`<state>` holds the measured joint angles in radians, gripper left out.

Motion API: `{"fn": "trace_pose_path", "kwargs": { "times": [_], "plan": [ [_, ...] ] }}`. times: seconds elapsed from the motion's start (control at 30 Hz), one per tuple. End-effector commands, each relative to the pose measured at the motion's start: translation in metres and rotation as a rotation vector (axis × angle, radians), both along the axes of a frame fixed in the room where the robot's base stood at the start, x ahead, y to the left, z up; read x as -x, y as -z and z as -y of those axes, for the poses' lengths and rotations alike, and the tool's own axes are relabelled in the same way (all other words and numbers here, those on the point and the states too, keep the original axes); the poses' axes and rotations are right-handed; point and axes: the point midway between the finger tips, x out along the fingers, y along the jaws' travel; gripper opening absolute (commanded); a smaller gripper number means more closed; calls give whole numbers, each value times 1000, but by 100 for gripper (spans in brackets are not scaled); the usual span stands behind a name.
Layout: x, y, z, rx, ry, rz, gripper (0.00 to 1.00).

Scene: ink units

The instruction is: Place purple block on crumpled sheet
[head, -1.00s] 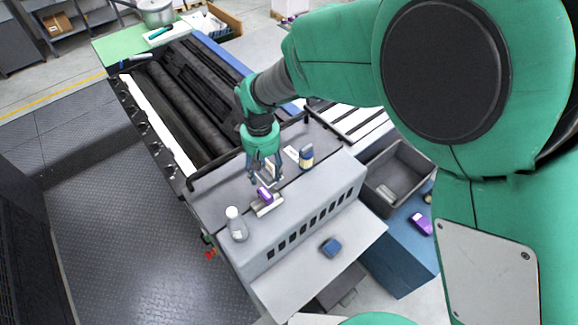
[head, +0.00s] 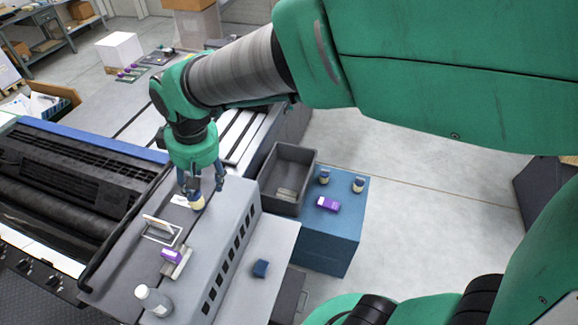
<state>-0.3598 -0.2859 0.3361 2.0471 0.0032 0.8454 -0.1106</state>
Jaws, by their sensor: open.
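A small purple block with a white face (head: 171,256) lies on a pale, flat piece (head: 181,266) on the grey machine top. I cannot tell whether this pale piece is the crumpled sheet. Another purple block (head: 328,204) lies on the blue cabinet. A pale item in the grey bin is too small to identify. My gripper (head: 205,194) is open, pointing down, behind and to the right of the purple block on the machine and apart from it. Its fingers are close to a small cream-topped bottle (head: 197,203); contact is unclear.
A thin frame (head: 162,231) stands behind the pale piece. A grey bottle (head: 152,300) is at the front. A dark blue block (head: 261,268) lies on the lower shelf. The grey bin (head: 268,180) and the blue cabinet (head: 350,225), with two small jars, stand right.

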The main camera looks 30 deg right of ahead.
Motion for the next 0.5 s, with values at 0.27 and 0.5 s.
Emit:
{"fn": "trace_pose_path", "kwargs": {
  "times": [0.27,0.5],
  "plan": [
    [53,-59,83,-41,177,106,53],
    [110,-86,138,-68,323,196,53]
  ]
}}
